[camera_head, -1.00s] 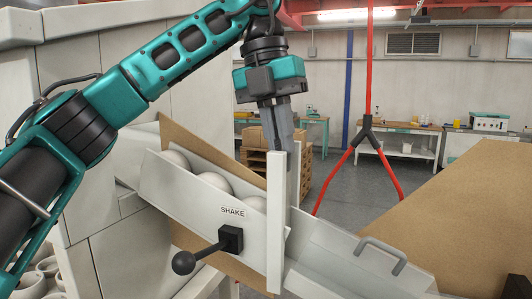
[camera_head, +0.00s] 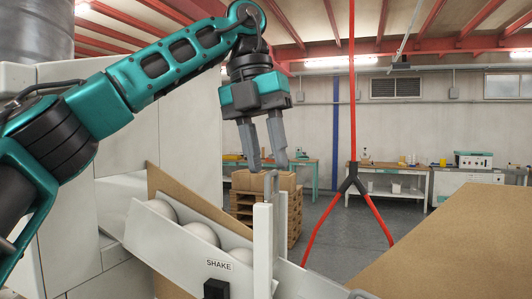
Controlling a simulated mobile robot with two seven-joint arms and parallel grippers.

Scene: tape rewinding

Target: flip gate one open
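The white gate (camera_head: 263,250) stands upright across the lower end of a sloping chute (camera_head: 165,240). A grey handle (camera_head: 271,183) shows at its top, beside a second white upright (camera_head: 282,225). I cannot tell which part carries the handle. Three pale balls (camera_head: 201,233) lie in a row in the chute, on the upper side of the gate. My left gripper (camera_head: 266,168) hangs just above the gate, pointing down. Its two grey fingers are apart with nothing held between them. Whether a finger touches the handle is unclear. My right gripper is out of view.
A black block under the SHAKE label (camera_head: 219,265) sits on the chute's front wall. A brown board (camera_head: 450,240) fills the lower right, with a grey handle (camera_head: 361,294) near its left edge. A red forked cable (camera_head: 353,110) hangs at right. White panels stand at left.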

